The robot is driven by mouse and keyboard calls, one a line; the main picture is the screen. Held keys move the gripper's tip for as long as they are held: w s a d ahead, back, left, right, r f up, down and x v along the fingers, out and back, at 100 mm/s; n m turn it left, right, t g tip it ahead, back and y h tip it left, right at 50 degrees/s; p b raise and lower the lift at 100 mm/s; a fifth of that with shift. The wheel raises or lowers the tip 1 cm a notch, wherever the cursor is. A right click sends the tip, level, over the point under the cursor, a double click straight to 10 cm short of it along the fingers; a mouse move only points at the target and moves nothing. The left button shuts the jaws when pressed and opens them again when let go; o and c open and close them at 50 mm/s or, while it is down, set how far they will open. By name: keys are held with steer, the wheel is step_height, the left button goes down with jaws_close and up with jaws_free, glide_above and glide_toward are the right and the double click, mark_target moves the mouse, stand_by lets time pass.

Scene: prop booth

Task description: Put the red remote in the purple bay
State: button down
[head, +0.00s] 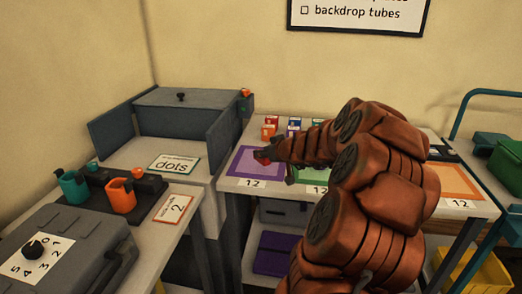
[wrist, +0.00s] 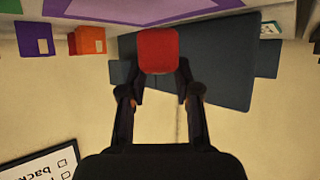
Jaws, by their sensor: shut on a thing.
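My gripper (head: 276,162) is shut on the red remote (wrist: 158,50), whose red end shows between the fingers (wrist: 158,85) in the wrist view. In the head view a small red part of the remote (head: 262,157) shows at the gripper's tip. The purple bay (head: 246,169) is a purple-bordered rectangle on the table, with a label reading 12 at its front edge. The gripper is in front of or over the bay's right side in the head view; its height above the table is hard to tell. Part of the purple border (wrist: 140,10) shows at the top of the wrist view.
A green bay (head: 307,176) and an orange bay (head: 458,182) lie to the right, the green one partly hidden by my arm. Small coloured boxes (head: 270,127) stand behind the bays. A grey cabinet with open side panels (head: 185,112) stands left of the table.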

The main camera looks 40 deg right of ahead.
steer(key=w+d, duration=0.1)
steer(key=w, duration=0.1)
steer(key=w+d+p, duration=0.1)
steer(key=w+d, duration=0.1)
steer(key=w+d+p, duration=0.1)
steer(key=shift+w+d+f, duration=0.2)
steer(key=shift+w, duration=0.2)
steer(key=shift+f, duration=1.8)
steer(key=shift+f, duration=0.2)
steer(key=c, duration=0.8)
jaws_free()
steer(key=shift+r, duration=0.2)
steer(key=shift+r+p, duration=0.15)
steer(key=shift+p, duration=0.2)
steer(key=shift+s+b, duration=0.35)
steer(key=b+v, duration=0.1)
steer(key=v, duration=1)
steer(key=shift+s+a+b, duration=0.1)
steer(key=shift+b, duration=0.2)
